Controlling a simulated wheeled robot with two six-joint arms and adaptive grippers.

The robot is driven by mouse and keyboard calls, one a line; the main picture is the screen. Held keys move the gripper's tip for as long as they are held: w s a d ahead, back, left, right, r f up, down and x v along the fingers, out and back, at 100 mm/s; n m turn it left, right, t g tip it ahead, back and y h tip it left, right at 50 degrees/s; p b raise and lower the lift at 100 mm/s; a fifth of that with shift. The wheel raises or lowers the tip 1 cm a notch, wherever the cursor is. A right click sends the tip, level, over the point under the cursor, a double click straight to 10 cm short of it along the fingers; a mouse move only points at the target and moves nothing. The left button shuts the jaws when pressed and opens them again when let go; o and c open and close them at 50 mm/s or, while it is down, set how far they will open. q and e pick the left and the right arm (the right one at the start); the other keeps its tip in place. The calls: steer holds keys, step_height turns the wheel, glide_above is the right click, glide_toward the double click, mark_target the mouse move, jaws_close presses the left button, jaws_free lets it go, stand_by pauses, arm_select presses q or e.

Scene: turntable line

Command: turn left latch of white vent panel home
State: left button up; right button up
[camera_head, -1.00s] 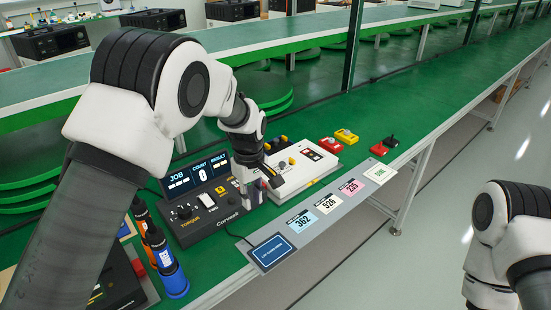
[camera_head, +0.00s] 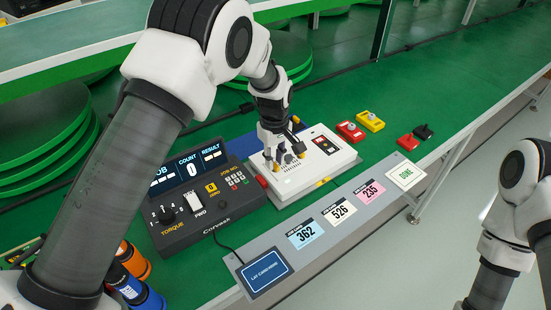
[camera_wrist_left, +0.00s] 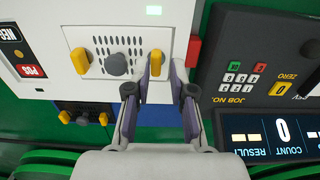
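In the head view my left gripper (camera_head: 283,163) hides part of the panel. My right gripper is out of view.
A dark torque controller (camera_head: 205,212) stands just left of the box, with a red block (camera_wrist_left: 193,50) between them. A darker panel with yellow latches (camera_wrist_left: 84,115) lies behind. Red and yellow blocks (camera_head: 360,126) sit right. A card strip (camera_head: 325,220) runs along the front.

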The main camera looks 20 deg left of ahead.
arm_select(q)
steer(key=shift+w+f, duration=0.2)
steer(key=shift+f, duration=0.35)
steer(key=shift+w+f, duration=0.2)
steer(key=shift+f, duration=0.35)
steer(key=shift+s+r, duration=0.15)
steer(key=shift+s, duration=0.05)
jaws_close()
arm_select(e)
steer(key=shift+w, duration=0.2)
